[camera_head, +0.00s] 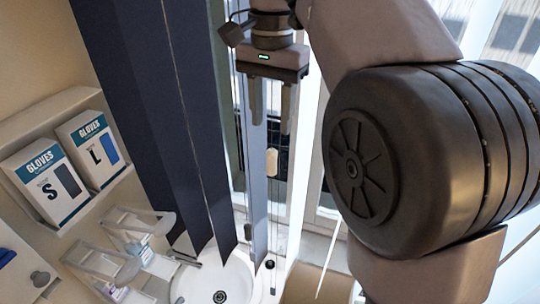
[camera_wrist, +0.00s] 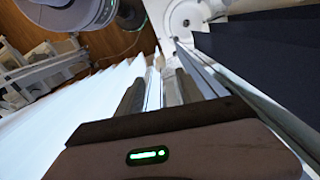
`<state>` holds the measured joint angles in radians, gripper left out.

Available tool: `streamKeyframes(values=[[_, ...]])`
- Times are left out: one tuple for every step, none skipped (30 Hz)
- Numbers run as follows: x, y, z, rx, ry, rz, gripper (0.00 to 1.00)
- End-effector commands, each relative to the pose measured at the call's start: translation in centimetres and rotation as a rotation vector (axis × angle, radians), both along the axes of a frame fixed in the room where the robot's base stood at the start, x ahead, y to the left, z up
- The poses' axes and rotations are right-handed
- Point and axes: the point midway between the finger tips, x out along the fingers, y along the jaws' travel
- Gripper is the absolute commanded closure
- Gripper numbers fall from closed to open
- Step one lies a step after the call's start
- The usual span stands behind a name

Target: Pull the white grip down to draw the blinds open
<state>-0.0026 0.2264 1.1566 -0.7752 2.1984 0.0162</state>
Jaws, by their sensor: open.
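The white grip (camera_head: 271,162) is a small pale piece hanging in front of the window in the head view. The blinds (camera_head: 150,110) are dark blue vertical slats left of it, and dark slats also show at the right of the wrist view (camera_wrist: 265,45). My gripper (camera_head: 272,122) points downward, open, with its two fingers apart. In the head view the grip appears just below the fingertips and between their lines; the depth gap is unclear. In the wrist view my fingers (camera_wrist: 158,85) straddle a pale strip, and I cannot pick out the grip there.
A white sink (camera_head: 222,278) lies below the blinds. Glove boxes (camera_head: 52,182) stand on a shelf at left, above clear dispensers (camera_head: 125,245). A thin cord with a small dark end (camera_head: 270,264) hangs low near the sink. My arm covers much of the right side.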

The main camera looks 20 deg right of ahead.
Motion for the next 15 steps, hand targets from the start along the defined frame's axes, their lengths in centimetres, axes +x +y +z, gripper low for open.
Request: streamKeyframes(values=[[-0.1,0.0,-2.1,-0.001,0.002,0.001,0.56],[-0.1,0.0,-3.0,0.001,0.001,0.001,0.56],[-0.1,0.0,-4.2,0.000,0.001,0.001,0.56],[0.0,0.0,-5.0,-0.001,0.001,0.000,0.56],[-0.1,0.0,-5.8,0.000,0.000,0.001,0.56],[0.0,0.0,-6.6,-0.001,0.001,0.000,0.56],[0.0,0.0,-7.3,0.000,0.000,0.001,0.56],[0.0,0.0,-7.8,0.000,0.000,0.000,0.56],[-0.1,0.0,-8.6,0.000,0.000,-0.001,0.56],[0.0,0.0,-9.0,0.000,-0.001,0.001,0.56],[0.0,0.0,-9.4,0.000,0.000,0.000,0.56],[0.0,0.0,-9.8,-0.001,-0.001,0.000,0.56],[0.0,0.0,-10.1,-0.001,-0.001,0.000,0.56],[0.0,0.0,-10.3,0.000,-0.001,0.001,0.56],[0.0,0.0,-10.6,0.000,-0.001,0.001,0.56]])
